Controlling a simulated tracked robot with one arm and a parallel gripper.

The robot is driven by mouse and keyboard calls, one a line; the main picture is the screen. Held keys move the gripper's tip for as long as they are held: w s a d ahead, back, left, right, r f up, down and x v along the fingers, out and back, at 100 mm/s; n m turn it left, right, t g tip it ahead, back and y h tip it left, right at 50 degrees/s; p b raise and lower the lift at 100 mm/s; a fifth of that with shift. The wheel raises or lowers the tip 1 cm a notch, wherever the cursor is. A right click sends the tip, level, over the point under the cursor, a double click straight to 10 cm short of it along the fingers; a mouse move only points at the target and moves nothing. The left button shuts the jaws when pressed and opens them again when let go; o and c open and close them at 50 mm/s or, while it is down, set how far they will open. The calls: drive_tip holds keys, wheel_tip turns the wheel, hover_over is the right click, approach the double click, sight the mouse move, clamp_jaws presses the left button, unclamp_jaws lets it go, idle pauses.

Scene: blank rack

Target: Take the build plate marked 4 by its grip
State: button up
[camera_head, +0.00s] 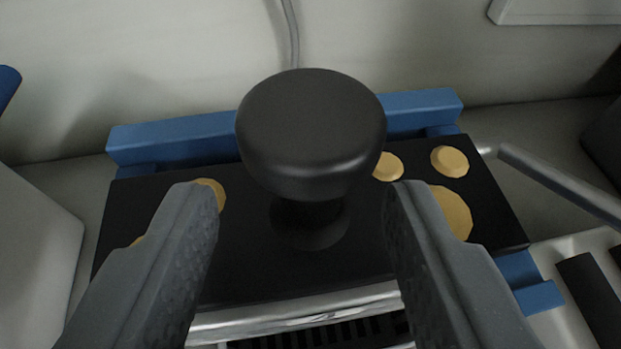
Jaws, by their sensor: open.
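A black build plate (330,262) lies across the middle of the view in a blue frame. A black mushroom-shaped knob, its grip (311,135), rises from the plate's middle on a narrower neck. Several round gold spots mark the plate's top; I see no other mark on it, and parts of it are hidden behind my fingers and the knob. My gripper (300,195) is open, with one grey finger on each side of the plate's middle. The knob's head stands between and beyond the fingertips, and nothing is held.
The blue frame (180,138) shows behind the plate and at its right front corner. A metal bar (560,183) runs at the right. A silver rail and dark slots lie in front of the plate. A pale wall with a cable (292,35) stands behind. A pale block (35,255) is at the left.

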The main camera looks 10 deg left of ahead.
sight(313, 203)
drive_tip(key=b+x, duration=0.1)
drive_tip(key=x, duration=0.3)
drive_tip(key=shift+w+d, duration=0.1)
drive_tip(key=shift+w, duration=0.05)
clamp_jaws()
drive_tip(key=shift+r, duration=0.15)
